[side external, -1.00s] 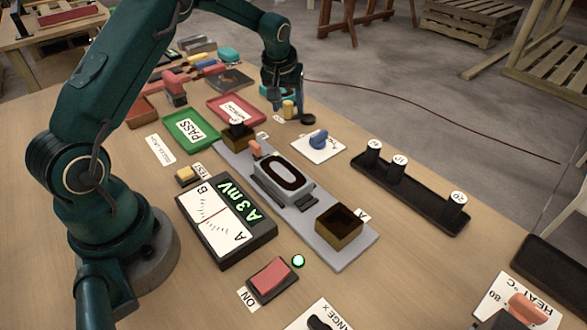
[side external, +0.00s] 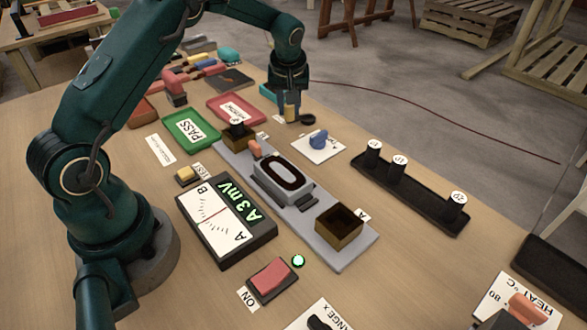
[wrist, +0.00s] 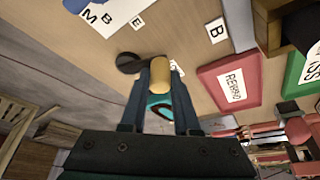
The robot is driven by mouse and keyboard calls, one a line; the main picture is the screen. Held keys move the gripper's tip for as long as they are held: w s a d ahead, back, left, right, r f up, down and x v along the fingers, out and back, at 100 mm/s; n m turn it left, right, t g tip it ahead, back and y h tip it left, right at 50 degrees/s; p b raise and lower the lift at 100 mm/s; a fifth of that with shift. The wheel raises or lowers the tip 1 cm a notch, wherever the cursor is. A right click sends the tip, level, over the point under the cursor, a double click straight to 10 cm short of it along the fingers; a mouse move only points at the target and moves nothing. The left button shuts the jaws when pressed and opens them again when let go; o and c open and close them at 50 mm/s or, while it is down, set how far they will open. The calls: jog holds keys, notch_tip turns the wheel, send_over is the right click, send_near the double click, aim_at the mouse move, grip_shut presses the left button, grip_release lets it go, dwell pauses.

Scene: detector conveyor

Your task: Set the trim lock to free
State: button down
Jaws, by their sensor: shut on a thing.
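My gripper (side external: 289,106) points down at the far end of the table. It is shut on a small yellow cylinder (wrist: 160,76), which shows between the fingers in the wrist view. In the side external view the yellow cylinder (side external: 290,113) is partly covered by the fingers. A black disc (side external: 307,120) lies right beside it, and also shows in the wrist view (wrist: 129,63). A blue knob (side external: 319,137) sits on a white labelled plate (side external: 326,149) nearer the camera. I cannot read any label as trim lock or free.
A grey base (side external: 345,255) carries a balance-like device and brass cups. A red tray (side external: 235,103) and a green PASS tray (side external: 172,121) lie left of it. A black rack (side external: 425,195) with several weights stands right. A teal object (wrist: 158,103) shows beyond the fingers.

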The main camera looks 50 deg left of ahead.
jog(key=d+n, duration=0.1)
jog(key=n, duration=0.1)
jog(key=d+n+g+y, duration=0.1)
jog(key=n, duration=0.1)
jog(key=shift+d+n+g, duration=0.15)
jog(key=shift+n+g, duration=0.15)
jog(key=shift+n, duration=0.1)
jog(key=shift+w+d+n+g, duration=0.3)
jog(key=shift+d+n+g, duration=0.1)
jog(key=shift+n, duration=0.7)
jog(key=shift+d+n, duration=0.25)
jog(key=shift+n, duration=0.25)
jog(key=c, duration=0.6)
grip_release()
jog(key=shift+s, duration=0.1)
jog(key=shift+c, duration=0.2)
jog(key=shift+a+m, duration=0.25)
jog(key=shift+m, duration=0.25)
jog(key=shift+s+a, duration=0.1)
jog(key=shift+a, duration=0.05)
